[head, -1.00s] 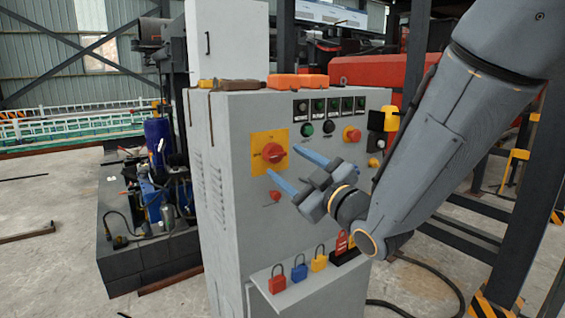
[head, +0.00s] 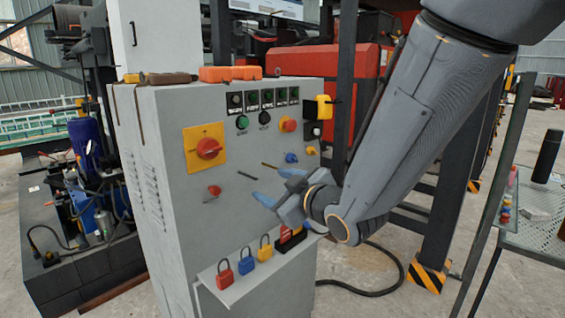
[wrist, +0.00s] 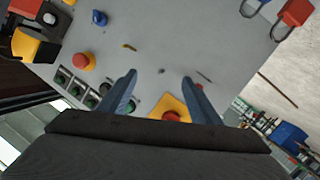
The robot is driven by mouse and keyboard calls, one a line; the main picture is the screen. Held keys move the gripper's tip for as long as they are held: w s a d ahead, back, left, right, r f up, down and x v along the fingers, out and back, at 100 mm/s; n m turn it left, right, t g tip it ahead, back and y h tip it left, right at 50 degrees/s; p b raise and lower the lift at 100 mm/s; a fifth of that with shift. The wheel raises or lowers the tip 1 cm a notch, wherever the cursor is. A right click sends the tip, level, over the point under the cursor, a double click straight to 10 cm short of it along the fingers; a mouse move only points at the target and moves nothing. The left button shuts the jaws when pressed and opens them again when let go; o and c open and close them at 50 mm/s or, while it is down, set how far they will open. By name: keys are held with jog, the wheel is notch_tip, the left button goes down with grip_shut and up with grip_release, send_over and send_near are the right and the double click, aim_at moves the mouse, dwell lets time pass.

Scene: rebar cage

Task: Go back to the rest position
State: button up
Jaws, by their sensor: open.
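My gripper (head: 268,188) is open and empty, with its two blue fingers apart in front of the grey control cabinet (head: 172,215). In the head view it is right of the red rotary switch on a yellow plate (head: 208,148) and above the padlock shelf. In the wrist view my gripper (wrist: 158,82) points at the cabinet front, with clear space between its fingers. The yellow plate (wrist: 172,104) shows partly behind the fingers there. I cannot tell the exact gap between fingertips and panel.
A shelf on the cabinet holds red (head: 224,274), blue (head: 246,261) and yellow (head: 266,247) padlocks. An orange case (head: 230,73) lies on top. A dark post with a striped foot (head: 428,275) and a mesh table (head: 540,235) stand at right. Floor shows between cabinet and post.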

jog(key=s+d+f+m+g+h+p, duration=0.1)
jog(key=s+d+f+m+g+h, duration=0.15)
jog(key=d+f+h, duration=0.4)
jog(key=s+d+f+m+g+h+p, duration=0.1)
jog(key=s+d+f+m+g, duration=0.2)
jog(key=d, duration=0.7)
jog(key=s+d+f+m+g+p, duration=0.1)
jog(key=s+d+m+g, duration=0.2)
jog(key=s, duration=0.6)
jog(key=s+d+f+m+g+h, duration=0.1)
jog(key=s+d+m+g, duration=0.3)
jog(key=s, duration=0.5)
jog(key=shift+d+f+p, duration=0.25)
jog(key=shift+f+p, duration=0.15)
jog(key=shift+f, duration=0.05)
jog(key=shift+h, duration=0.25)
